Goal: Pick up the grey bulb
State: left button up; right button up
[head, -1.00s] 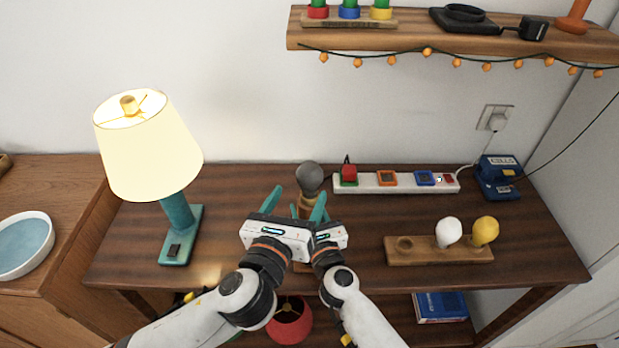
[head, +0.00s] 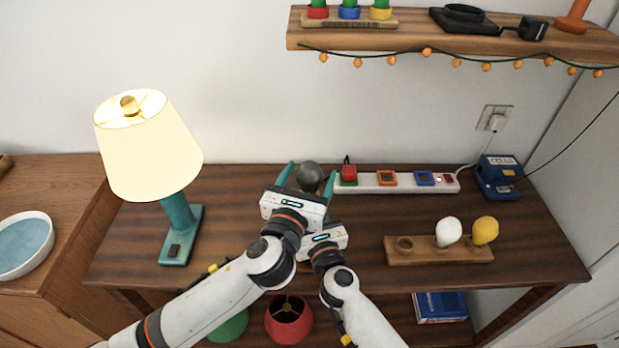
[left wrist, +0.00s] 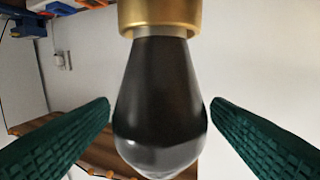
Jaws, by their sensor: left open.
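My left gripper (head: 311,168) is open, with one teal finger on each side of the bulb. The left wrist view shows a gap between the bulb and each finger. My right gripper's body (head: 322,238) is just below the left one; its fingers are hidden. What stands under the bulb is hidden too.
A lit table lamp (head: 150,150) stands at left. A wooden holder (head: 420,257) with a white bulb (head: 448,231) and a yellow bulb (head: 484,230) is at right. A shelf (head: 450,40) with string lights hangs above.

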pick_arm(q)
jog(key=shift+x, duration=1.15)
jog(key=c, duration=1.1)
jog(key=shift+o, duration=0.2)
notch_tip(320, 180, up, 10)
pick_arm(e)
jog(key=o, duration=1.4)
